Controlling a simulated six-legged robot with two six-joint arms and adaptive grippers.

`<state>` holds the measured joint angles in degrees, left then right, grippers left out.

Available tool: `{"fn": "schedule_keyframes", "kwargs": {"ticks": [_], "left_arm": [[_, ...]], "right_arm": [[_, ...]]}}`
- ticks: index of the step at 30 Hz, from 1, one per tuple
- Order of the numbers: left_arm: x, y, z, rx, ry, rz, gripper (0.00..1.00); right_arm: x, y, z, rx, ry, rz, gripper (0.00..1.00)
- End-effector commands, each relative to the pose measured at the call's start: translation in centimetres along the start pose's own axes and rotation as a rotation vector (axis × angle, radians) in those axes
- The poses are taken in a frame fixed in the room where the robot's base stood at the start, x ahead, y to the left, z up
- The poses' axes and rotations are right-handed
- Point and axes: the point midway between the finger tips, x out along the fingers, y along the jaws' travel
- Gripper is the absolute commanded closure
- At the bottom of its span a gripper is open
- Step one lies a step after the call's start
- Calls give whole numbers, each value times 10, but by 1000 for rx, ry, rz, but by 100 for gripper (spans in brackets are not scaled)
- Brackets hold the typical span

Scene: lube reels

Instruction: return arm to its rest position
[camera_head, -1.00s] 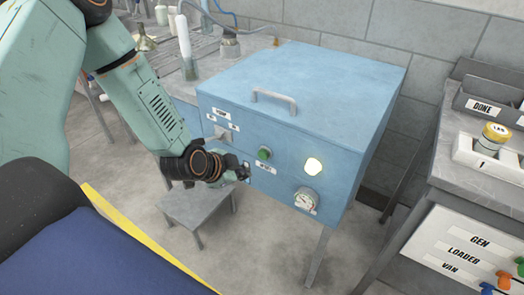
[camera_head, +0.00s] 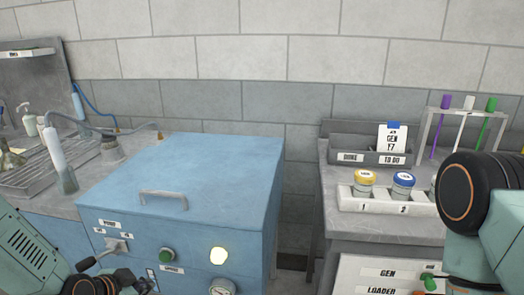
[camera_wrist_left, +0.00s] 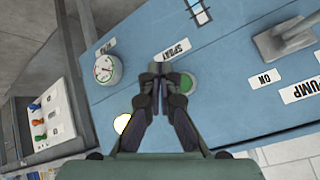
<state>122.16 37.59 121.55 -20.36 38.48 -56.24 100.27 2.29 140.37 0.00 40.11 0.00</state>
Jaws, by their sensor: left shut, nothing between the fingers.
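My left gripper (camera_head: 142,284) is at the lower left of the head view, in front of the blue cabinet's front panel. In the left wrist view its fingers (camera_wrist_left: 161,82) are shut with nothing between them. They appear in front of the panel by the SPRAY label and overlap the green button (camera_wrist_left: 186,84); I cannot tell whether they touch it. The blue cabinet (camera_head: 200,165) has a lit round lamp (camera_head: 218,256), a green button (camera_head: 167,255), a gauge (camera_head: 222,288) and a PUMP lever (camera_head: 116,246). My right arm shows at the right edge; its gripper is out of view.
A grey bench (camera_head: 400,225) on the right holds a white rack (camera_head: 384,205) with a yellow-lidded jar (camera_head: 364,178) and a blue-lidded jar (camera_head: 402,181). Behind is a grey tray (camera_head: 358,150). Glassware and bottles stand on the left bench. A gap separates cabinet and right bench.

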Motion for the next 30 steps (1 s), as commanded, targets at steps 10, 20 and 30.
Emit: {"fn": "schedule_keyframes", "kwargs": {"ticks": [10, 20, 30], "left_arm": [[-29, 116, 67, -695, -320, 70, 100], [-101, 233, 170, -711, -732, 87, 100], [-110, 249, 186, -660, -780, 114, 100]], "right_arm": [[4, 0, 0, 0, 0, 0, 60], [10, 0, 0, 0, 0, 0, 60], [11, 0, 0, 0, 0, 0, 60]]}}
